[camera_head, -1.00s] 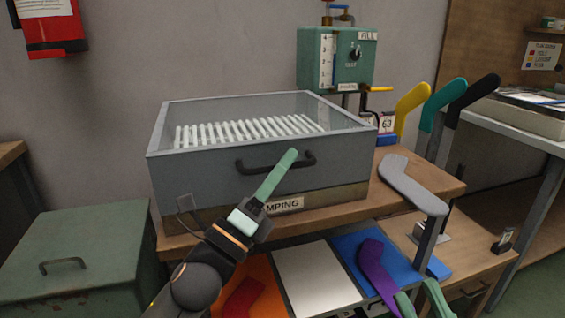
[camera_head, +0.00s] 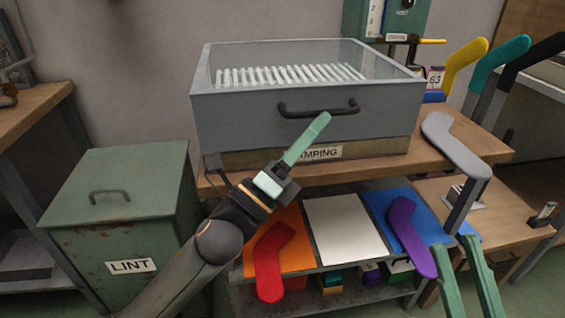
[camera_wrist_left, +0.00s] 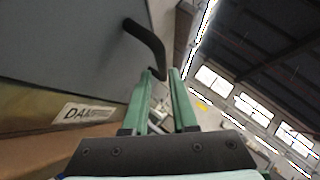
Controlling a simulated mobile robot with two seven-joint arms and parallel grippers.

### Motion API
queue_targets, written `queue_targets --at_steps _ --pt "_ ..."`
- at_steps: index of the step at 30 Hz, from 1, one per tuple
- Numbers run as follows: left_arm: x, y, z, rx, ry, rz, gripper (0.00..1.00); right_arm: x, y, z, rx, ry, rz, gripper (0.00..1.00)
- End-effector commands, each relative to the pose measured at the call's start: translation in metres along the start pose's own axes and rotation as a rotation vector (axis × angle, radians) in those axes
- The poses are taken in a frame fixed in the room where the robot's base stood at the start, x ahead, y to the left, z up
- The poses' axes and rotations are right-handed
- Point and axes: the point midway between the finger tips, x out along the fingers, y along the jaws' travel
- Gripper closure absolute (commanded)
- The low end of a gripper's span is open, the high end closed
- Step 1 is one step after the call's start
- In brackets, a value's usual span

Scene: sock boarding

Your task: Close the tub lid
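The grey tub (camera_head: 240,118), labelled "DAMPING", stands on a wooden bench. Pale slatted bars show inside it. I cannot make out a separate lid on it. A dark handle (camera_head: 284,110) is on its front wall; it also shows in the left wrist view (camera_wrist_left: 145,40). My left gripper (camera_head: 322,118) is in front of this handle, its green fingers pointing up and right. The left wrist view shows the two fingers (camera_wrist_left: 165,75) apart with nothing gripped; I cannot tell whether they touch the handle. My right gripper (camera_head: 456,246) is at the lower right, its fingers apart and empty.
A green lint bin (camera_head: 125,225) stands left of the bench. Below the tub are orange, white (camera_head: 345,230) and blue panels, with red (camera_head: 268,265) and purple (camera_head: 402,225) sock shapes. Grey (camera_head: 455,150), yellow and teal boards stand at right.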

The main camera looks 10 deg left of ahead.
Motion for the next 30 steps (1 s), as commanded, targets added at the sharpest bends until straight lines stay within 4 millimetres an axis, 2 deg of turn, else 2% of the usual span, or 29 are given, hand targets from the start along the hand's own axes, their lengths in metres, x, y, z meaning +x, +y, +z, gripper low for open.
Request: queue_targets --at_steps 1,9,15,21,30 --pt "-0.010 0.001 -0.001 -0.002 0.001 0.005 0.74 0.000 0.000 0.000 0.000 0.001 0.001 0.73" --pt "-0.057 0.002 -0.001 -0.002 0.001 0.005 0.74 -0.001 0.000 0.000 -0.001 0.001 0.001 0.73" --pt "-0.082 0.002 -0.001 -0.002 0.001 0.004 0.74 -0.002 -0.001 0.002 -0.004 0.001 -0.001 0.73" --pt "-0.093 0.001 -0.001 0.000 0.002 0.003 0.74 -0.002 -0.001 0.003 -0.005 0.000 -0.002 0.73" --pt "-0.095 0.001 -0.001 0.000 0.002 0.002 0.74 -0.002 -0.001 0.003 -0.005 -0.001 -0.002 0.73"
